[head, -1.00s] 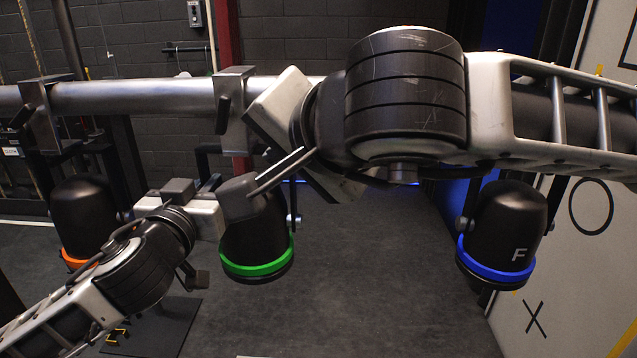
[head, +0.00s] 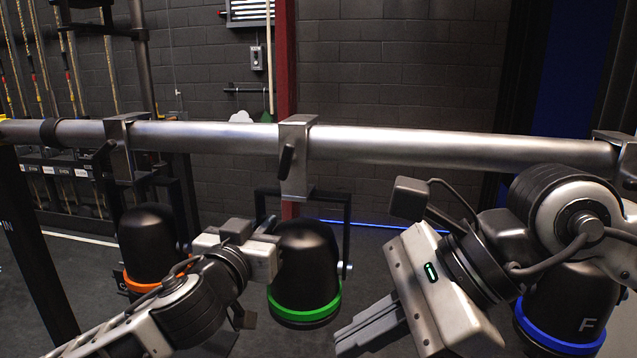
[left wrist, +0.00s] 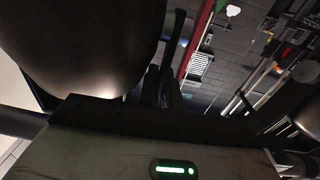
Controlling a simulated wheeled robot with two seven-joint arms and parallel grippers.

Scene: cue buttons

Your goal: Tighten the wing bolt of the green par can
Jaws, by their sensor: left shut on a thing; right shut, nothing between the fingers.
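The green par can (head: 305,258), a black lamp with a green ring, hangs in a black yoke (head: 347,215) from a clamp (head: 297,135) on the pipe. A dark wing bolt (head: 286,160) stands nearly upright on the clamp's front, with no gripper on it. My left gripper (head: 268,248) is beside the can's left side, shut on what looks like the yoke's left arm; its fingertips are mostly hidden. The can also fills the upper left of the left wrist view (left wrist: 85,40). My right gripper (head: 352,338) is shut and empty, low and right of the can.
The steel pipe (head: 430,145) runs across the view. An orange-ringed can (head: 147,240) hangs at left, behind my left arm. A blue-ringed can (head: 565,305) is at right, partly behind my right arm. The space in front of the clamp is clear.

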